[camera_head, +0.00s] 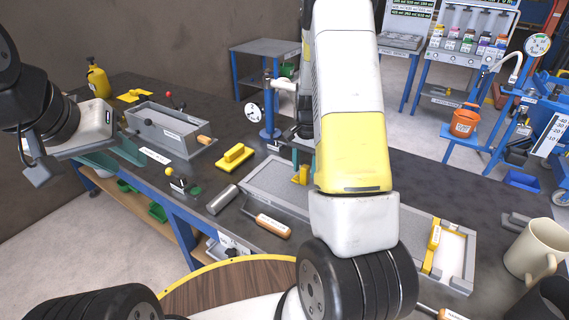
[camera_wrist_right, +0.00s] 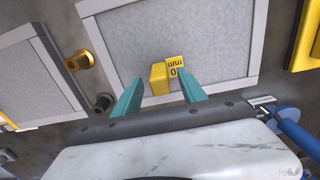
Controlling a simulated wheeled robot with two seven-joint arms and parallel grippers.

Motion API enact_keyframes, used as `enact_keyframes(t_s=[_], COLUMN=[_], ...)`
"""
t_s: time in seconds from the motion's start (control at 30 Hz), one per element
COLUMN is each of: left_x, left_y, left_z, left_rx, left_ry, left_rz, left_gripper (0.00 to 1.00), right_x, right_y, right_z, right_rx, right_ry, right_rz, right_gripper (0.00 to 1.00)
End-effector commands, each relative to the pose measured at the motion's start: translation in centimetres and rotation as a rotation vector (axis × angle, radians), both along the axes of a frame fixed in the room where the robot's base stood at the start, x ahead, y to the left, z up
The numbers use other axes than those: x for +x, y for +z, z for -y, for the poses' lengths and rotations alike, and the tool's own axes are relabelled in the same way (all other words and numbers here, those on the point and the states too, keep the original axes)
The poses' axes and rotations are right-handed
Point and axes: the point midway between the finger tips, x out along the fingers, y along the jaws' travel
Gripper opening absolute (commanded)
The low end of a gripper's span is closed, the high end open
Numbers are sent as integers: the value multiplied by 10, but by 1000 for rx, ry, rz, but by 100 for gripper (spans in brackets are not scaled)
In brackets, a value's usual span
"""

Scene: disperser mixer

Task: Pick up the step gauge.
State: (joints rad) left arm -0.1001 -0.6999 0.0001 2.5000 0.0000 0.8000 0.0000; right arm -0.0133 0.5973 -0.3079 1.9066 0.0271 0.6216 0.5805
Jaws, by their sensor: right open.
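The step gauge appears to be the small yellow stepped block (camera_head: 300,176) on the grey flat panel, partly hidden by my right arm in the head view. In the head view the right gripper is mostly hidden behind my arm. My left gripper (camera_head: 132,165) is open and empty at the left table edge.
The grey framed panel (camera_head: 250,190) lies on the dark bench. A yellow block on a plate (camera_head: 234,157), a metal cylinder (camera_head: 222,199), a wooden-handled tool (camera_head: 272,226) and a grey trough (camera_head: 165,136) are nearby. A beige mug (camera_head: 537,248) stands at the right.

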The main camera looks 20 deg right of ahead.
Motion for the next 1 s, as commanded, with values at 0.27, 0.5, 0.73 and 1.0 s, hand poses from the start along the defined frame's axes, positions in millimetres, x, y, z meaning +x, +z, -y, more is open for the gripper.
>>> enact_keyframes(t_s=[0.27, 0.5, 0.73, 1.0], left_x=[0, 0, 0, 0], left_y=[0, 0, 0, 0], left_z=[0, 0, 0, 0], left_rx=[0, 0, 0, 0], left_ry=[0, 0, 0, 0], left_rz=[0, 0, 0, 0], left_gripper=[36, 36, 36, 36], right_x=[0, 0, 0, 1], right_y=[1, 1, 3, 28], right_z=[0, 0, 0, 0], right_rx=[0, 1, 0, 0], right_ry=[0, 0, 0, 0], right_rz=[0, 1, 1, 5], right_gripper=[18, 0, 0, 0])
